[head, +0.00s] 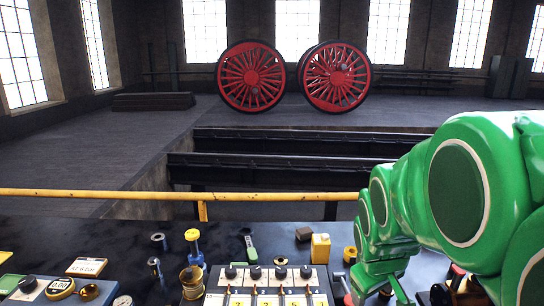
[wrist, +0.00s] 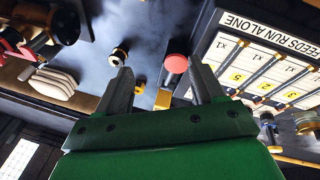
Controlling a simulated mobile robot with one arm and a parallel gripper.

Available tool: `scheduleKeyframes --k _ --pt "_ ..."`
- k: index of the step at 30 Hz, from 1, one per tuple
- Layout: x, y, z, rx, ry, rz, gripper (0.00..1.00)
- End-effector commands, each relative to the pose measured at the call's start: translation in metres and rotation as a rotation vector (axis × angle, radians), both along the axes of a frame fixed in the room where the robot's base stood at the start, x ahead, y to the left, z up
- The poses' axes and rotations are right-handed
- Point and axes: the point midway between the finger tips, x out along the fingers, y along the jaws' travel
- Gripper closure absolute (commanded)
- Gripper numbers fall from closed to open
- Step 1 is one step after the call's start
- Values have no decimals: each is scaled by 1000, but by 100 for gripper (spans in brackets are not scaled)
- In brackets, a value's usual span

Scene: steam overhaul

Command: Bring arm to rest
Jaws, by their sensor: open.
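My green arm reaches in from the right in the head view, its end low over the right part of the dark bench (head: 130,235). In the wrist view my gripper (wrist: 160,78) is open, its two grey fingers apart with nothing held between them. A red-topped knob (wrist: 177,63) shows beyond the gap, close to the right finger. A small brass-and-black fitting (wrist: 119,56) lies beyond the left finger. How far the fingers are from these is hard to tell.
A panel marked "FEEDS RUN ALONE" (wrist: 270,30) has several numbered slots. A yellow-capped fitting (head: 193,240) and a yellow block (head: 320,248) stand nearby. A yellow rail (head: 120,194) runs behind; red wheels (head: 251,77) stand far back.

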Motion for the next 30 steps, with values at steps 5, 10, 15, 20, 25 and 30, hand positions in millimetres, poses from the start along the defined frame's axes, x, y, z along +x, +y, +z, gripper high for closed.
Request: scheduleKeyframes --k 5,10,15,20,25,30 --pt "-86 55 -16 185 168 -152 32" --pt "-158 74 -18 235 313 -275 32" --pt "-201 66 -12 203 387 -361 32" --pt "-213 62 -10 189 403 -386 32" --pt "-213 62 -10 189 403 -386 32" --pt "-213 62 -10 189 403 -386 32"
